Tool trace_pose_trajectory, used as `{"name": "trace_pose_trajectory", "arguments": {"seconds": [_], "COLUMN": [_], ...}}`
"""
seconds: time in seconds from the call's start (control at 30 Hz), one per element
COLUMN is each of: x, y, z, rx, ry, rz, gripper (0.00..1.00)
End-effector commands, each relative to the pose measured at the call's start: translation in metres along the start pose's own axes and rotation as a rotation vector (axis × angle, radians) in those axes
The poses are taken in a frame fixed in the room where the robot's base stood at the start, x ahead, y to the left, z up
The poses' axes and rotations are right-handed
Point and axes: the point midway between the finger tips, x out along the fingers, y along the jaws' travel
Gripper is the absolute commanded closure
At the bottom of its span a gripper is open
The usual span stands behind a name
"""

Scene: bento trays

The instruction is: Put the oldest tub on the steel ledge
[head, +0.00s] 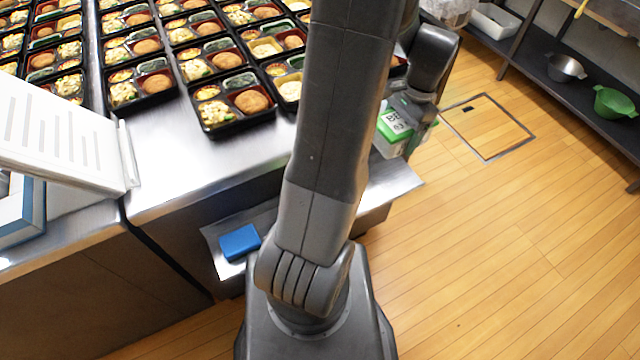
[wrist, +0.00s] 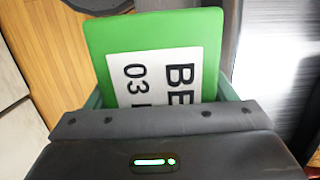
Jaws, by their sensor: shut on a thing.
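My gripper (head: 410,108) is shut on a tub with a green lid (head: 394,124), at the right end of the counter in the head view. The tub has a pale body and a white label. In the wrist view the lid (wrist: 102,42) fills the space between the fingers, and the label reads "BE" and "03", partly cut off by my gripper. The steel ledge (head: 402,181) runs low along the counter's front. My arm hides its middle. The tub appears held above the ledge's right end, apart from it.
A blue block (head: 240,242) lies on the ledge's left part. Several bento trays (head: 240,126) fill the counter (head: 160,180) behind. A white slatted panel (head: 60,135) stands at left. A dark shelf at right holds a steel bowl (head: 565,68) and a green bowl (head: 613,103).

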Motion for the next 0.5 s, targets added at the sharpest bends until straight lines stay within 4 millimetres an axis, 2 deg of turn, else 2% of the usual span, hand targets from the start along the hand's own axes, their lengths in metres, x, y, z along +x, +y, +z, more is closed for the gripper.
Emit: {"name": "trace_pose_trajectory", "arguments": {"seconds": [0.13, 0.23, 0.5], "x": [0.0, 0.009, 0.072], "y": [0.0, 0.0, 0.001], "z": [0.0, -0.001, -0.01], "rx": [0.0, 0.0, 0.0], "ry": [0.0, -0.002, -0.004], "rz": [0.0, 0.001, 0.004], "gripper": [0.56, 0.56, 0.56]}}
